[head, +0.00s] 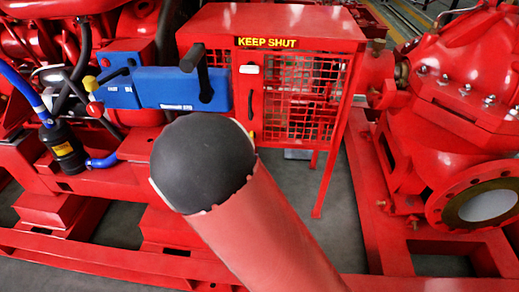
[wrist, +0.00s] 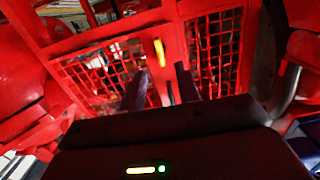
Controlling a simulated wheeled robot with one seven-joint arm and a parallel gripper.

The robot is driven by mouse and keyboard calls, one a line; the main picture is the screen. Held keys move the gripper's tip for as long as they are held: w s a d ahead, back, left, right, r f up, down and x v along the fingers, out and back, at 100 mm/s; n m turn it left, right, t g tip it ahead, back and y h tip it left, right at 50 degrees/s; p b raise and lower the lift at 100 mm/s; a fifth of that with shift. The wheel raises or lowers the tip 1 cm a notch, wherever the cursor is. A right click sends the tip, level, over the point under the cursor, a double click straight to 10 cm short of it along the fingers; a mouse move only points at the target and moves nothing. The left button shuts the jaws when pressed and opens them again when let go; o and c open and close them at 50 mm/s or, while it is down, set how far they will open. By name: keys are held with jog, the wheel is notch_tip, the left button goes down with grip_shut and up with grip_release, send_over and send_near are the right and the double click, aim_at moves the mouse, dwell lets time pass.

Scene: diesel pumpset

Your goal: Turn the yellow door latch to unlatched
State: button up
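The yellow door latch (wrist: 160,52) shows in the wrist view as a short, nearly upright bar on a red post between mesh panels. In the head view a small yellow piece (head: 251,135), probably the same latch, shows low on the door post, partly behind my arm. My gripper (wrist: 160,70) is open in the wrist view. Its two dark fingers stand apart and point toward the post, with the latch just beyond the tips, between their lines. I see no contact. My gripper cannot be made out in the head view.
The red cage (head: 300,90) has mesh sides and a KEEP SHUT label (head: 267,43). A blue box (head: 180,88) with black levers is to the left. A red pump (head: 460,80) with a flange stands right.

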jog(key=x, duration=0.7)
jog(key=shift+w+r+t, duration=0.2)
jog(key=shift+r+t, duration=0.05)
jog(key=shift+t, duration=0.05)
grip_shut()
